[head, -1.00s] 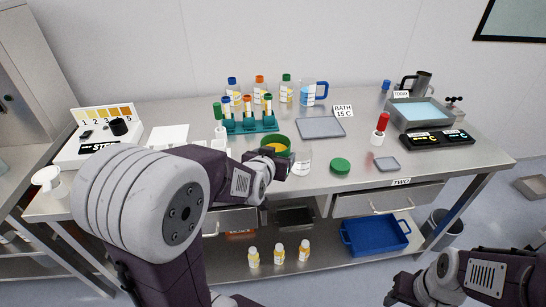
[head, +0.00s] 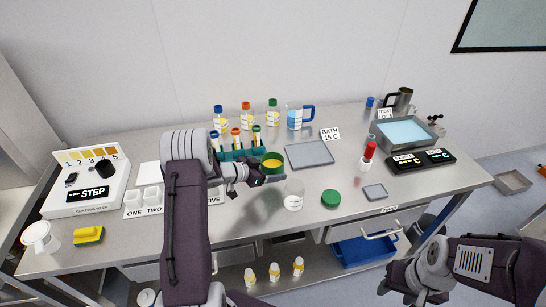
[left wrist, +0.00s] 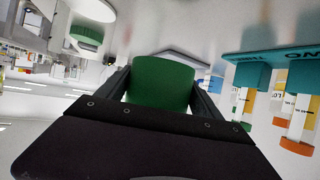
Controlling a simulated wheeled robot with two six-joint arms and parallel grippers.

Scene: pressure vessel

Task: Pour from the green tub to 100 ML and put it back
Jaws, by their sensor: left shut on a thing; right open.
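The green tub (head: 279,168) is lidless, with yellow-orange contents showing at its mouth. My left gripper (head: 268,179) is shut around it, and the left wrist view shows the tub (left wrist: 160,83) between the two fingers. It is close to upright, behind and slightly left of a clear glass beaker (head: 293,196). Whether it touches the table is hidden by the gripper. The beaker's level and marks are too small to read. The green lid (head: 331,198) lies on the table right of the beaker. My right gripper (head: 398,284) is open and empty at the table's front right.
A teal rack (head: 232,155) with several capped tubes stands just left of the tub, bottles behind it. A grey tray (head: 309,153) lies behind the beaker. A red-topped item (head: 368,155) and small grey pad (head: 375,191) are to the right. The front middle table is clear.

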